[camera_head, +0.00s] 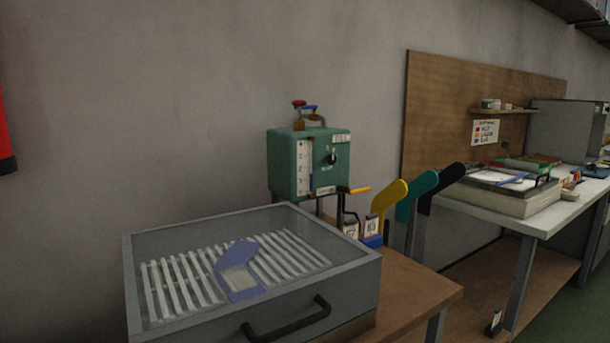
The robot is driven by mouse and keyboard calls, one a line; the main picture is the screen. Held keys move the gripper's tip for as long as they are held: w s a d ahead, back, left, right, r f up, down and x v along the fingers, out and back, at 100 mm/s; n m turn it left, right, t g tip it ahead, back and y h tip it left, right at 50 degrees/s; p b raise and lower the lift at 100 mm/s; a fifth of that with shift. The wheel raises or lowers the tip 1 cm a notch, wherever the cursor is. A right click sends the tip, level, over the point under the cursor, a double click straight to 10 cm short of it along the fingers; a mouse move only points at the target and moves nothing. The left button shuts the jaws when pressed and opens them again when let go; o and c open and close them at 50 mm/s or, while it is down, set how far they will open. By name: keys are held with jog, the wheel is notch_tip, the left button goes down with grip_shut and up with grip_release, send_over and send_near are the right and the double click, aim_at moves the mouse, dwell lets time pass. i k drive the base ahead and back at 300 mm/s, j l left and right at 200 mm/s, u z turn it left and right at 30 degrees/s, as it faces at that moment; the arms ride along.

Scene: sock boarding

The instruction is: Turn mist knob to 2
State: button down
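A black knob (331,158) sits on the front of a green box (290,165) near the middle of the view. A small white mark shows near the knob, but its numbers are too small to read, so I cannot tell its setting. A pale upright scale with dark marks (304,168) is on the box's left part. A red and a blue handle (304,106) stand on top of the box. A yellow-ended lever (355,190) sticks out below it. My gripper is not in view.
A grey case with a clear top (150,240), slats and a black handle (287,320) fills the front. Yellow (388,196), teal (415,191) and black (445,183) boards stand right of the green box. A cluttered workbench (540,222) is farther right.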

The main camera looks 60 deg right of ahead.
aim_at(330, 159)
jog(key=z, duration=1.65)
jog(key=k+l, duration=0.35)
jog(key=i+j, duration=0.35)
